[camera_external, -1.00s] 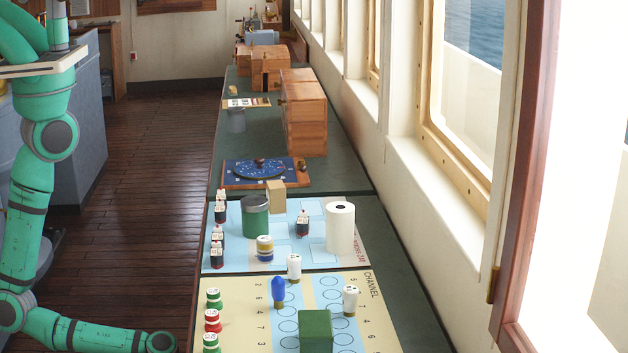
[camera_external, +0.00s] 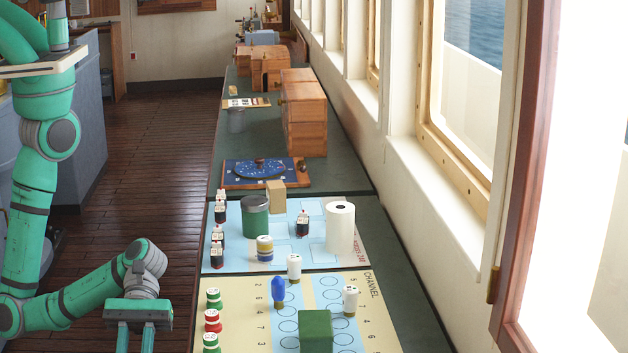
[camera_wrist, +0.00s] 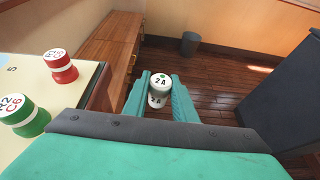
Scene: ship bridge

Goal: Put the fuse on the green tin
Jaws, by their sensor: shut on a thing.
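My gripper (camera_external: 135,341) hangs at the lower left, left of the table's edge; its fingertips are cut off by the external view's bottom edge. In the wrist view my gripper (camera_wrist: 162,85) is shut on the fuse (camera_wrist: 157,96), a white cylinder marked "2 A", held over the wooden floor. The fuse is not visible in the external view. The green tin (camera_external: 255,219), a dark green cylinder with a grey lid, stands upright on the blue chart, with nothing on its lid.
A wooden block (camera_external: 276,196) stands right behind the tin and a white roll (camera_external: 340,228) to its right. A blue-banded piece (camera_external: 265,247) stands in front. Red and green pieces (camera_external: 213,321) line the near chart's left edge; a green block (camera_external: 315,331) stands near the front.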

